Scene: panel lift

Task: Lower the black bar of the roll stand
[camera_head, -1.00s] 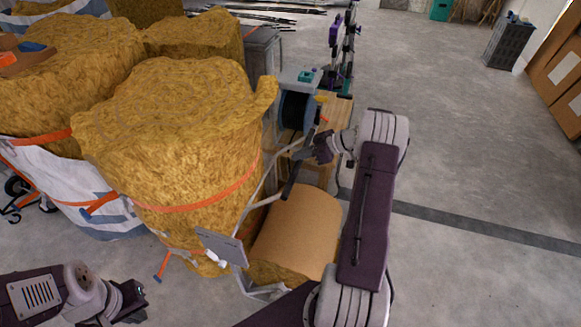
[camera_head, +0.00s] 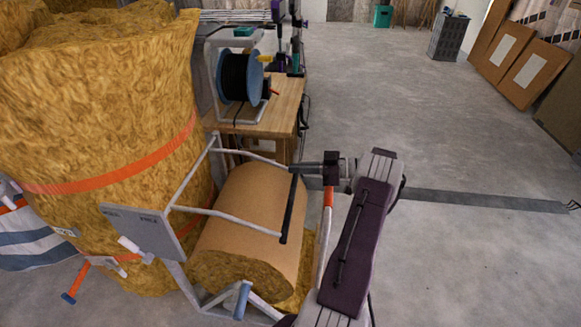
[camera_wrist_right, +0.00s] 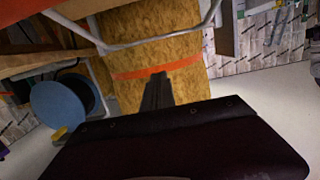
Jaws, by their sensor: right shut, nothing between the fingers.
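The roll stand has a pale metal tube frame (camera_head: 238,220) around a brown-wrapped roll (camera_head: 252,213). Its black bar (camera_head: 289,210) spans the ends of two tube arms and lies over the roll's right side. My right gripper (camera_head: 293,168) is shut and empty, its fingers pointing left at the bar's far end. I cannot tell whether they touch it. In the right wrist view the shut fingers (camera_wrist_right: 157,80) point toward a pale tube (camera_wrist_right: 130,45), and I cannot make out the black bar there. My left gripper is out of view.
A large insulation bale (camera_head: 100,120) with an orange strap (camera_head: 115,170) stands close on the left. A grey plate (camera_head: 145,228) is on the stand's left side. Behind are a wooden bench (camera_head: 285,105) and a blue-flanged cable reel (camera_head: 240,78).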

